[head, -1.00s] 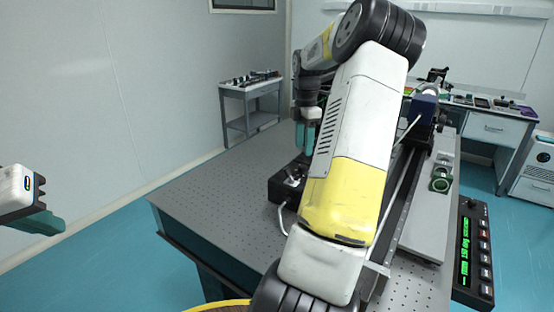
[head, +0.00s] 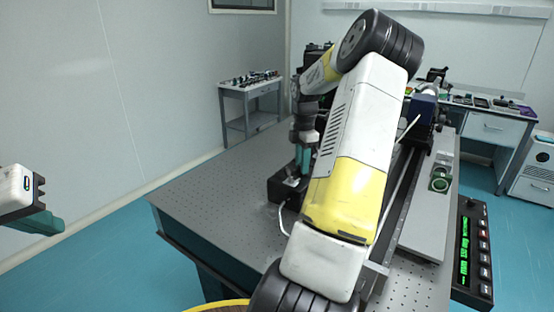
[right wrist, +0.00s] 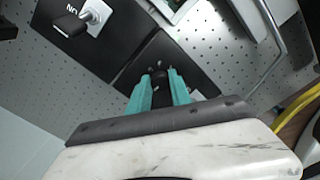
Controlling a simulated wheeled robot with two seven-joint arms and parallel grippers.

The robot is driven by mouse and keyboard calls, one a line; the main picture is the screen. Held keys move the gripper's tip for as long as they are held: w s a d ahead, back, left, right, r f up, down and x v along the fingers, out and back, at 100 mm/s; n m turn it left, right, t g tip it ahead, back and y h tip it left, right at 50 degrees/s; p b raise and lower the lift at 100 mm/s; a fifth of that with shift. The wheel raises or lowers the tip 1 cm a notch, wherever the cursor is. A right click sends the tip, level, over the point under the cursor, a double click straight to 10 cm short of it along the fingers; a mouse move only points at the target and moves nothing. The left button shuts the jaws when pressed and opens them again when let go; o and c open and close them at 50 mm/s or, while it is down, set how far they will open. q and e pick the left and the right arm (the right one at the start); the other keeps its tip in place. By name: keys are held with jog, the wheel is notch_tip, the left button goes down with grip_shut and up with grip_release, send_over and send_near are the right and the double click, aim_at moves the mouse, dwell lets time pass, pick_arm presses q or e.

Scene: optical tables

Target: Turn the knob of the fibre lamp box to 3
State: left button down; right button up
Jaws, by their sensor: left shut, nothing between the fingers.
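The fibre lamp box appears to be the black box (head: 284,190) on the optical table, partly hidden behind my right arm in the head view. In the right wrist view its black face (right wrist: 160,52) lies under my right gripper (right wrist: 161,82). The teal fingers stand apart, with a small dark knob (right wrist: 160,77) between their tips. I cannot tell whether they touch it, and no scale or number is readable. In the head view my right gripper (head: 303,160) points down at the box. My left gripper (head: 45,222) is shut and empty at the far left, away from the table.
A black part with a white-plated switch (right wrist: 92,14) shows at the upper left of the wrist view. A grey bent tube (right wrist: 272,50) runs close by on the right. A rail (head: 395,200) and a black control panel (head: 473,250) lie right of my arm. The table's left part is clear.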

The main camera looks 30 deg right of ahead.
grip_shut()
jog(key=shift+m, duration=0.4)
jog(key=m, duration=1.2)
jog(key=shift+a+m, duration=0.1)
jog(key=shift+m, duration=0.2)
jog(key=m, duration=1.3)
jog(key=shift+m, duration=0.3)
